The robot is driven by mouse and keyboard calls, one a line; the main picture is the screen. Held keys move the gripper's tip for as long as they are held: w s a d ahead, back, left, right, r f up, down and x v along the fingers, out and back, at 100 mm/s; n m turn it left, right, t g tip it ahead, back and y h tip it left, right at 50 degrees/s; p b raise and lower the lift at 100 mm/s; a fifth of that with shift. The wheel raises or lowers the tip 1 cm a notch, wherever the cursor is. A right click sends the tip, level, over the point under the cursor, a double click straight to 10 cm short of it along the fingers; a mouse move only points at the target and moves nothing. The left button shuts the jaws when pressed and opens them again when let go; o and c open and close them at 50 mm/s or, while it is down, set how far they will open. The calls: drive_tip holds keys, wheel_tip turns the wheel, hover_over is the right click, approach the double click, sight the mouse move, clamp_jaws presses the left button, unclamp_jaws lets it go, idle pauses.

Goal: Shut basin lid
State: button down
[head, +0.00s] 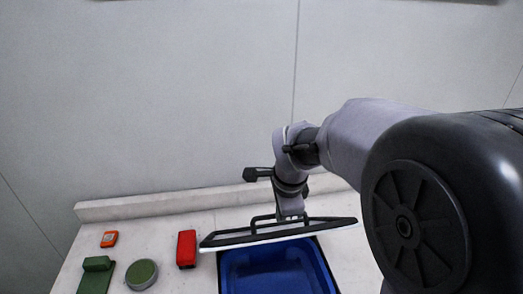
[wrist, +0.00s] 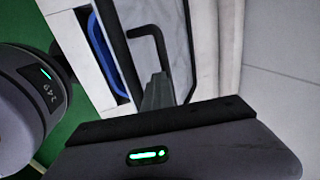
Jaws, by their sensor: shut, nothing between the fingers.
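The blue basin (head: 275,270) is sunk in the counter at the bottom middle of the head view. A strip of its blue also shows at the upper left of the wrist view (wrist: 108,62). Its dark-framed lid (head: 335,224) stands tilted open above it, seen nearly edge-on. A black bar handle (head: 262,217) sticks up from the lid, and it also shows in the wrist view (wrist: 147,31). My gripper (wrist: 156,84) is shut and empty, close to the lid's handle side. I cannot tell whether it touches the lid. In the head view the lid hides the fingertips.
Left of the basin on the pale counter (head: 205,222) are a red block (head: 187,248), a round green-topped tin (head: 142,272), a green item (head: 97,272) and an orange item (head: 109,239). A low ledge and a grey wall (head: 150,110) stand behind.

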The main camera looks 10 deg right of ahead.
drive_tip(key=shift+s+f+b, duration=0.4)
drive_tip(key=shift+s+f, duration=0.5)
drive_tip(key=shift+f, duration=0.3)
drive_tip(key=shift+r, duration=0.15)
